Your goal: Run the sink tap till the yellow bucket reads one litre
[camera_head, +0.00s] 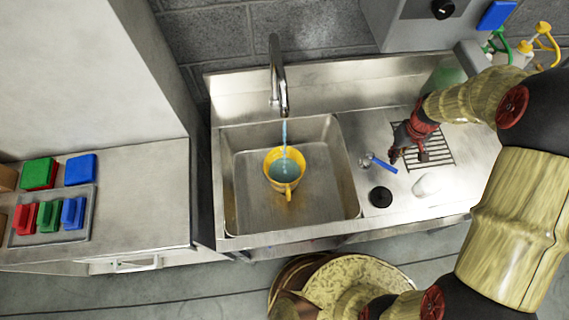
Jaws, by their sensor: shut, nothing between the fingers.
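The yellow bucket (284,184) stands upright in the sink basin (325,195), under the tap (277,78). A blue stream of water (284,135) runs from the tap into it, and bluish water shows inside. I cannot read any marks on the bucket. A blue lever (384,165) on a round metal base sits on the counter right of the basin. My gripper (394,156) is shut and empty, just right of and above the lever in the picture. I cannot tell whether it touches the lever.
A wire rack (438,153), a white object (426,186) and a black disc (380,197) are on the counter near my gripper. At left, a bench (140,200) holds red, green and blue items. Yellow and green bottles (540,40) stand at the back right.

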